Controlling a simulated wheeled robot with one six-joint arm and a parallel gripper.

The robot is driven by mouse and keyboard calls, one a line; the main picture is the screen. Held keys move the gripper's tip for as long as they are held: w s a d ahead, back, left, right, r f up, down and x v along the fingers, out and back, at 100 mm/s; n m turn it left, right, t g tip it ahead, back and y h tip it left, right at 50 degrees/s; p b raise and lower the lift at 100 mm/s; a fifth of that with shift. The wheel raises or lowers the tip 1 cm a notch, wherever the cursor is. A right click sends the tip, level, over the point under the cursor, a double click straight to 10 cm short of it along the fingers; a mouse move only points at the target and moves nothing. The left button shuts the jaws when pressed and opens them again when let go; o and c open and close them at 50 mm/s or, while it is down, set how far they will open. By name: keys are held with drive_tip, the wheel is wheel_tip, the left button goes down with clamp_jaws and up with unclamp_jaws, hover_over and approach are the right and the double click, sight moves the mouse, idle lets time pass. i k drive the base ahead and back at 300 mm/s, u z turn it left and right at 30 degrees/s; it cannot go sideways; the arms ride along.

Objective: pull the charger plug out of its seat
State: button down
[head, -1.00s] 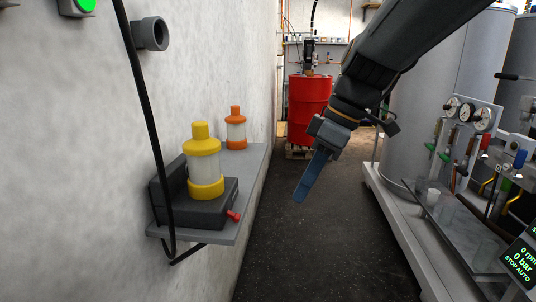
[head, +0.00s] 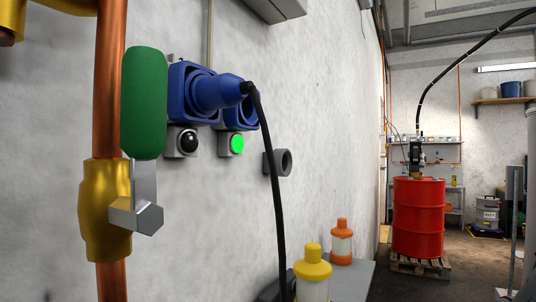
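A blue charger plug (head: 217,93) sits in a blue wall socket (head: 184,92) on the white wall in the head view. Its black cable (head: 269,160) hangs down from the plug's rear end toward the shelf. A second blue socket (head: 243,116) shows partly behind the plug. My gripper is not in the head view now, so I cannot see whether it is open or shut.
A copper pipe with a brass valve (head: 105,210) and a green handle (head: 144,103) stands close left of the sockets. A yellow-capped lantern (head: 312,264) and an orange one (head: 341,240) stand on a shelf. A red drum (head: 418,217) is farther back.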

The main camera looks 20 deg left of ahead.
sight(208, 95)
drive_tip(key=z, duration=0.05)
drive_tip(key=k, duration=0.5)
drive_tip(key=u, duration=0.2)
drive_tip(key=i, duration=0.45)
drive_tip(key=u, duration=1)
drive_tip(key=k, duration=0.55)
drive_tip(key=u, duration=0.3)
